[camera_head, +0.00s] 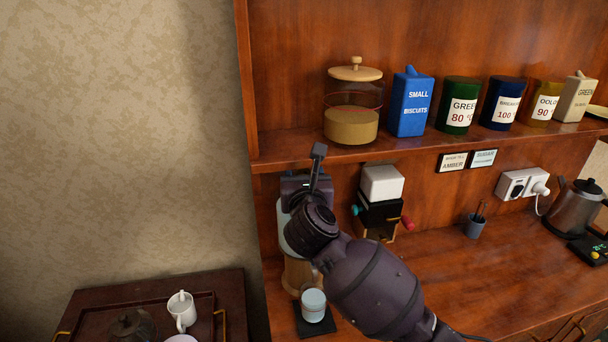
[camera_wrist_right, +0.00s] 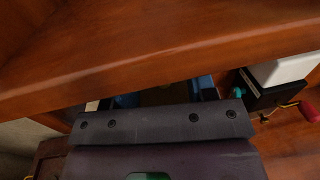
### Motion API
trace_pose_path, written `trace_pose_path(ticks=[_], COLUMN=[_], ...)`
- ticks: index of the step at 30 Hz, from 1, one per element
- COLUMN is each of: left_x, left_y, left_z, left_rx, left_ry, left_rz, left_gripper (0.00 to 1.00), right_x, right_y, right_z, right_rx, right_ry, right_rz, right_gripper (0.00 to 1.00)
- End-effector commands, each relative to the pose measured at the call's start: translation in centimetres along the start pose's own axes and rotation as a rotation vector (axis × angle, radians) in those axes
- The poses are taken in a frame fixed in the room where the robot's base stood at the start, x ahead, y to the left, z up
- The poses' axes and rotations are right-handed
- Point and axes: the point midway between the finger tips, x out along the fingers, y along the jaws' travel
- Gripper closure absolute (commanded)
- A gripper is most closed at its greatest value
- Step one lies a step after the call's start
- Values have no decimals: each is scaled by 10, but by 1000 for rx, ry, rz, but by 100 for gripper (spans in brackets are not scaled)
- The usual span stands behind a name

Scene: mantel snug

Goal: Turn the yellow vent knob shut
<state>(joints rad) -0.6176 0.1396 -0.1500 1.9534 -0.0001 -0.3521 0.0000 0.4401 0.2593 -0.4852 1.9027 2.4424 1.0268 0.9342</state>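I cannot make out a clear yellow vent knob. The only small round yellow spot (camera_head: 595,255) is on a dark device at the far right, and I cannot tell if it is a knob. My right gripper (camera_head: 305,185) is in front of a pale machine with a wooden base (camera_head: 297,275), below the shelf edge, and it hides much of that machine. In the right wrist view two dark blue fingers (camera_wrist_right: 165,97) show apart beyond the bolted plate, partly hidden, with no held object visible. My left gripper is out of view.
A shelf (camera_head: 430,140) with a glass jar and several tins overhangs the workspace. A black box with a white top (camera_head: 382,185) and red and teal knobs stands right of my arm. A kettle (camera_head: 578,205) stands far right.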

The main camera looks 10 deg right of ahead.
Motion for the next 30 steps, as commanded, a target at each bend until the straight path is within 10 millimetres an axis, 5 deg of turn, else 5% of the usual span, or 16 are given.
trace_pose_path(ticks=[8,30], left_x=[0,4], left_y=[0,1], left_z=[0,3], left_rx=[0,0], left_ry=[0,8], left_rz=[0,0], left_gripper=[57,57], right_x=[0,1], right_y=[0,4], right_z=[0,0], right_rx=[0,3], right_ry=[0,0], right_rz=[0,-254], right_gripper=[92,92])
